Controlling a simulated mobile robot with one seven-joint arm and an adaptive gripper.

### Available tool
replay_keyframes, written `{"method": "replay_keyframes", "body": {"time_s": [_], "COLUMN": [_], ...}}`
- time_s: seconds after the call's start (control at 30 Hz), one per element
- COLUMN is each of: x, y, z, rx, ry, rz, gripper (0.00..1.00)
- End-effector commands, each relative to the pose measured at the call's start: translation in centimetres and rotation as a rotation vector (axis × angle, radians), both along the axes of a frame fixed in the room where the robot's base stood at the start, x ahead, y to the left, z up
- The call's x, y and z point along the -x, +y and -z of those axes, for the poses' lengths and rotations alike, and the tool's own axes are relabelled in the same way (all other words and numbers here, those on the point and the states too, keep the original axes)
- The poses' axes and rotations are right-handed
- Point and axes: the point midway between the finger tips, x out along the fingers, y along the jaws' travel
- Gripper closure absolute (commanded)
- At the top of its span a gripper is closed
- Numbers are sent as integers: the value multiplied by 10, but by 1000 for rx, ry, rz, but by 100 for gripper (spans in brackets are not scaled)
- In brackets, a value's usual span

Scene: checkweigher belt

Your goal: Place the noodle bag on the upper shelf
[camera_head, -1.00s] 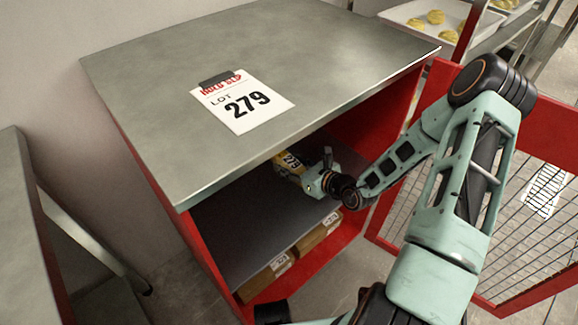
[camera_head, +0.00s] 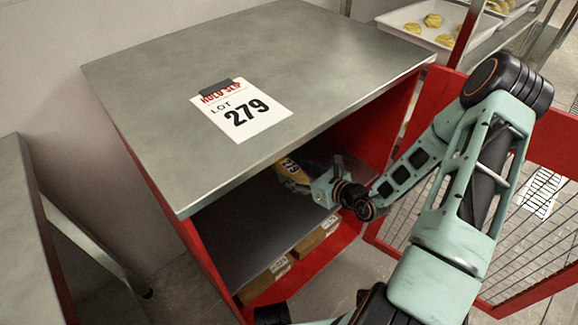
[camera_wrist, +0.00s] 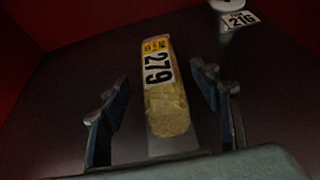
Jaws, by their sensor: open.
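The noodle bag (camera_wrist: 168,98), yellowish with a label reading 279, lies on the upper shelf (camera_wrist: 75,75) inside the red cabinet. In the wrist view it sits between the two fingers of my gripper (camera_wrist: 163,115), with a gap on each side. My gripper is open. In the head view the bag (camera_head: 291,171) shows just beyond my gripper (camera_head: 316,184), under the overhanging cabinet top. The upper shelf (camera_head: 235,235) also shows there as a dark grey board.
A white item labelled 216 (camera_wrist: 238,20) stands farther back on the shelf. Boxes (camera_head: 265,277) sit on the level below. The metal top (camera_head: 250,60) carries a hold slip for lot 279 (camera_head: 242,110). A red mesh door (camera_head: 535,195) stands open at right.

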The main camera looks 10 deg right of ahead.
Motion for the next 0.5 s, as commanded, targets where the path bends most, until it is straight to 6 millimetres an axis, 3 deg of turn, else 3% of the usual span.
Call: {"method": "replay_keyframes", "body": {"time_s": [0.23, 0.5], "x": [40, 59], "y": [-28, -39], "z": [-23, -30], "rx": [1, -1], "ry": [1, 0], "rz": [3, 0], "gripper": [43, 43]}}
